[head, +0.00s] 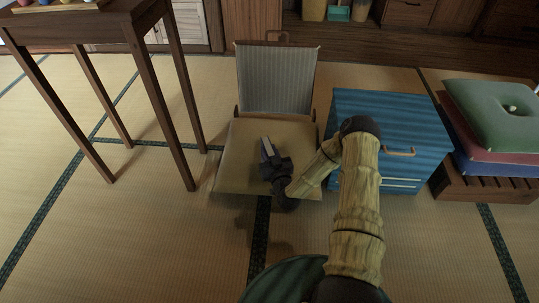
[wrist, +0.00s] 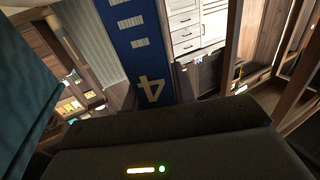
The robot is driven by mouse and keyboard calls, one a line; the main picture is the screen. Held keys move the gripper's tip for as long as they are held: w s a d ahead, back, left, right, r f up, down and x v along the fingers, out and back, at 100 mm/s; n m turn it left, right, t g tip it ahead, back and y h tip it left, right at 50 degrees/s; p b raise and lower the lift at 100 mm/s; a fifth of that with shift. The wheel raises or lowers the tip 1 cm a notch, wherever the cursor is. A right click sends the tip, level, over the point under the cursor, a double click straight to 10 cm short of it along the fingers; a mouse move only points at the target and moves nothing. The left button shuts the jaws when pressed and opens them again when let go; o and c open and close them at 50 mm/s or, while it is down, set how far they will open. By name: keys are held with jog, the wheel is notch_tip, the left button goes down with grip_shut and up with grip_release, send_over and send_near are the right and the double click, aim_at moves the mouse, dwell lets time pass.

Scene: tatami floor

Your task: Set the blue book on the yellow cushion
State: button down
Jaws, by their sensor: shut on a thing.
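The yellow cushion (head: 238,165) is the flat tan-yellow seat of a low legless chair in the middle of the head view. My gripper (head: 270,163) is over the right part of this cushion and is shut on the blue book (head: 266,147). In the head view the book is small and stands steeply, with a pale edge showing; the gripper hides its lower part. In the wrist view the book (wrist: 138,50) shows a dark blue face with white marks and a figure 4, beyond the dark gripper body. I cannot tell whether the book touches the cushion.
The chair's grey striped backrest (head: 275,80) rises behind the cushion. A blue drawer box (head: 385,110) stands close on the right, beside my arm. Further right, green and red cushions (head: 495,115) are stacked on a slatted wooden stand. A tall wooden table (head: 85,28) stands left.

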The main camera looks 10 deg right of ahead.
jog(key=shift+r, duration=0.1)
jog(key=c, duration=1.1)
grip_release()
jog(key=shift+s, duration=0.35)
jog(key=shift+s+d+p, duration=0.15)
jog(key=shift+s+p, duration=0.75)
jog(key=shift+s, duration=1)
jog(key=shift+s+d+p, duration=0.15)
jog(key=shift+s+p, duration=0.75)
jog(key=shift+s, duration=0.95)
jog(key=shift+s+d+p, duration=0.15)
jog(key=shift+s+p, duration=0.75)
jog(key=shift+s, duration=1)
